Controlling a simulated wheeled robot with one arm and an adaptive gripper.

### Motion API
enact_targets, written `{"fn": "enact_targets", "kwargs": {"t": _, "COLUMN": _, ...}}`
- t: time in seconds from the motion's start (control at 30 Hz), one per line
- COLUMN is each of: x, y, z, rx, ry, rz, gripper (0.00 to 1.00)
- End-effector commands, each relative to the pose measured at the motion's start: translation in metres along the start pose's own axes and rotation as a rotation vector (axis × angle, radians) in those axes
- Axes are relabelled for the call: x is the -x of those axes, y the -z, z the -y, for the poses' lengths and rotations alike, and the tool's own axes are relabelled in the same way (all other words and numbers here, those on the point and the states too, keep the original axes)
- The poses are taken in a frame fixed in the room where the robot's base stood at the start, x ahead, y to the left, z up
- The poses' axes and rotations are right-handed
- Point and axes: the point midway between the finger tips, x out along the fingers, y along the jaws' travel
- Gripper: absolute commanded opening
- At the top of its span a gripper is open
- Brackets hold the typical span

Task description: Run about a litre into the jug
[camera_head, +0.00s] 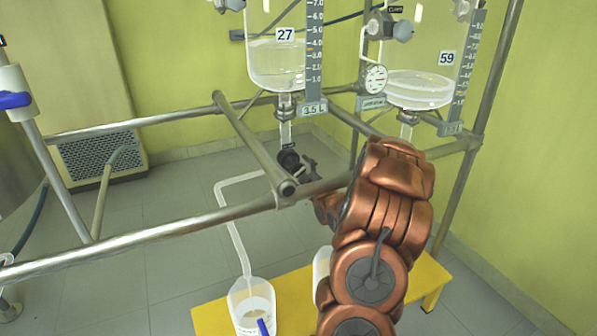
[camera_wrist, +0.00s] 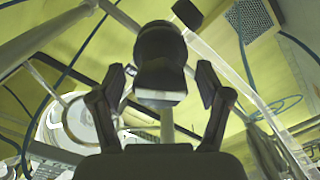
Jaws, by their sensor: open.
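The glass reactor marked 27 (camera_head: 275,62) holds clear liquid, beside a grey scale (camera_head: 315,50). Below its outlet is a valve with a black knob (camera_head: 289,160). A white tube (camera_head: 232,232) runs from the valve down into a clear jug (camera_head: 252,305), which has some liquid in its lower part. My gripper (camera_head: 309,166) is just right of the valve knob. In the wrist view the knob (camera_wrist: 161,60) stands between my gripper's two spread fingers (camera_wrist: 165,92), with gaps on both sides. I cannot tell whether liquid is flowing.
The jug stands on a yellow bench (camera_head: 292,297). A second pale container (camera_head: 322,268) stands there, partly hidden by my arm. Reactor 59 (camera_head: 420,88) hangs to the right. A metal frame rail (camera_head: 170,232) crosses in front, and a cross bar (camera_head: 250,140) ends near the valve.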

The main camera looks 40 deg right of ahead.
Motion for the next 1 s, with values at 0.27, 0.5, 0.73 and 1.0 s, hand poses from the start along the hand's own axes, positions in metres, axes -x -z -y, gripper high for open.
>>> {"fn": "enact_targets", "kwargs": {"t": 0.27, "x": 0.0003, "y": -0.0003, "z": 0.0001, "rx": 0.0, "ry": 0.0, "rz": 0.001, "gripper": 0.58}}
{"fn": "enact_targets", "kwargs": {"t": 0.5, "x": 0.0003, "y": -0.0004, "z": 0.0002, "rx": 0.0, "ry": 0.001, "rz": 0.001, "gripper": 0.33}}
{"fn": "enact_targets", "kwargs": {"t": 0.73, "x": 0.0004, "y": -0.0004, "z": 0.0002, "rx": -0.001, "ry": 0.001, "rz": 0.001, "gripper": 0.16}}
{"fn": "enact_targets", "kwargs": {"t": 1.0, "x": 0.0005, "y": 0.0008, "z": -0.0006, "rx": -0.062, "ry": 0.002, "rz": 0.002, "gripper": 0.16}}
